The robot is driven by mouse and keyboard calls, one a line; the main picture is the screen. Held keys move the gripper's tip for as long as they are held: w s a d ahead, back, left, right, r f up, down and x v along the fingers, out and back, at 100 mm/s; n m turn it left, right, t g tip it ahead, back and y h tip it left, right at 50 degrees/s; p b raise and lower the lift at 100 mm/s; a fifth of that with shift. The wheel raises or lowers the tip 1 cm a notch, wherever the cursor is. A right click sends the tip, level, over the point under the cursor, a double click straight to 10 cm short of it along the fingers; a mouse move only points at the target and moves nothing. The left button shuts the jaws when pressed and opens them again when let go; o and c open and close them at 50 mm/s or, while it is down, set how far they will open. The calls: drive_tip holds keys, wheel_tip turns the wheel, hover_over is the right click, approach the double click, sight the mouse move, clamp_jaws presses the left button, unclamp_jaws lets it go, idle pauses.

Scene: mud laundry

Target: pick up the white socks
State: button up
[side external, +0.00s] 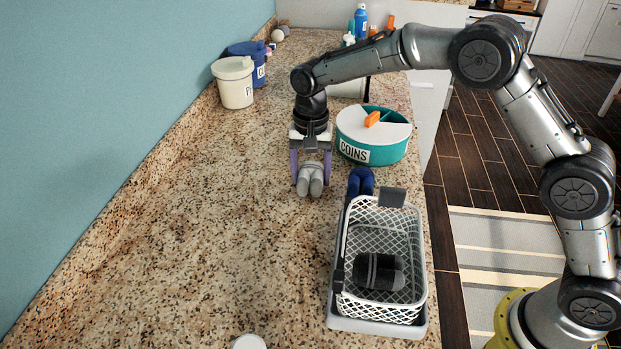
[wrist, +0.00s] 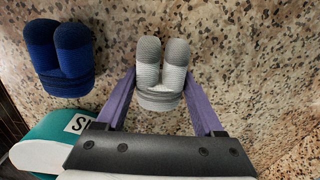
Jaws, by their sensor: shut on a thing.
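The white socks (side external: 310,178), a rolled pair with greyish toes, are between the purple fingers of my gripper (side external: 311,174) in the side view. In the wrist view the white socks (wrist: 161,75) show between the fingertips of my gripper (wrist: 161,80), with their toes pointing away from the palm. My gripper points down and is shut on the socks. I cannot tell whether the socks touch the counter or are just above it.
A white mesh basket (side external: 408,242) holds dark rolled socks (side external: 366,270). Blue socks (side external: 360,181) lie behind it, also in the wrist view (wrist: 62,58). A teal COINS container (side external: 390,152) stands beside my gripper. Tubs (side external: 233,85) stand at the wall. The left counter is clear.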

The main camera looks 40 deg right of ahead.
drive_tip(key=shift+c, duration=1.2)
drive_tip(key=shift+r, duration=0.1)
